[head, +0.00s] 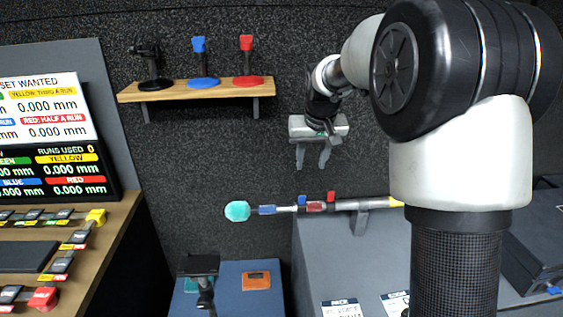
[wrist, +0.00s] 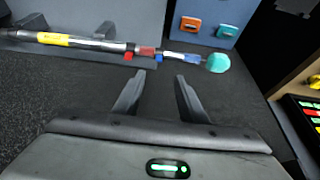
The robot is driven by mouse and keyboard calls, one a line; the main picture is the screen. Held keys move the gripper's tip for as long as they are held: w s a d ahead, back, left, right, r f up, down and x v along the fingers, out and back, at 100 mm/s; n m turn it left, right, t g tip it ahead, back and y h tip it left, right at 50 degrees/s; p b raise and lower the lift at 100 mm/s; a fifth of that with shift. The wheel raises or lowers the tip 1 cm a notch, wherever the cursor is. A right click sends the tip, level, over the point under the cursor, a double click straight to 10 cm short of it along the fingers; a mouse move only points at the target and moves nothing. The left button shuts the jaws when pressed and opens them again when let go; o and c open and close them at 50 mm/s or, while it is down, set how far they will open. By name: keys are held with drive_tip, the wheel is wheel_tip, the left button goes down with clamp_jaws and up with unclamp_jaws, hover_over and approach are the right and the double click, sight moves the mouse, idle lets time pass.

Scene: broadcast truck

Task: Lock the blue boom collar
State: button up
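The boom is a thin pole lying level, with a teal ball (head: 237,211) at its left end in the head view. The blue boom collar (head: 301,201) has a small blue lever that stands up from the pole, left of a red section. In the wrist view the blue collar (wrist: 159,58) shows just beyond my fingertips. My gripper (head: 312,167) is open and empty, pointing down above the pole near the blue and red collars. In the wrist view my gripper (wrist: 160,78) has its fingers apart, touching nothing.
A red collar lever (head: 331,197) stands close right of the blue one. A wall shelf (head: 196,92) holds black, blue and red stands. A screen (head: 50,130) and desk are at left. A grey counter (head: 350,255) lies below the boom. The space around my fingers is clear.

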approach(302, 200)
drive_tip(key=x, duration=0.4)
drive_tip(key=w+x, duration=0.1)
drive_tip(key=x, duration=0.3)
drive_tip(key=shift+w, duration=0.1)
clamp_jaws()
drive_tip(key=shift+w+r+g+p, duration=0.1)
drive_tip(key=shift+w+g+p, duration=0.15)
drive_tip(key=shift+g+p, duration=0.35)
drive_tip(key=shift+w+g+p, duration=0.25)
drive_tip(key=shift+g+p, duration=0.15)
drive_tip(key=shift+p, duration=0.15)
unclamp_jaws()
